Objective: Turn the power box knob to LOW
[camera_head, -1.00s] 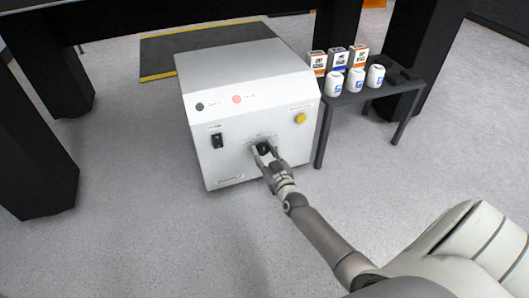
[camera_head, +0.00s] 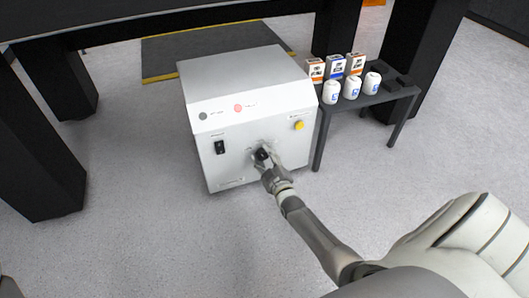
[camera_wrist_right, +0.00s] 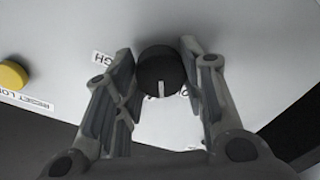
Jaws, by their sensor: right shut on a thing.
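The white power box (camera_head: 250,80) stands on the floor with its front panel facing me. Its round black knob (camera_head: 262,154) is low on the panel. My right gripper (camera_head: 265,157) is shut on the knob. In the right wrist view the knob (camera_wrist_right: 158,66) sits between the two fingers, and its white mark points toward the bottom of the picture. A label (camera_wrist_right: 103,58) left of it shows only "GH"; other lettering by the knob is partly hidden by the fingers. My left gripper is not in view.
The panel also has a black switch (camera_head: 219,147), a red light (camera_head: 238,108), a dark round light (camera_head: 203,116) and a yellow button (camera_head: 299,126). A dark side table (camera_head: 365,102) with small boxes and white jars stands close on the right. Floor in front is clear.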

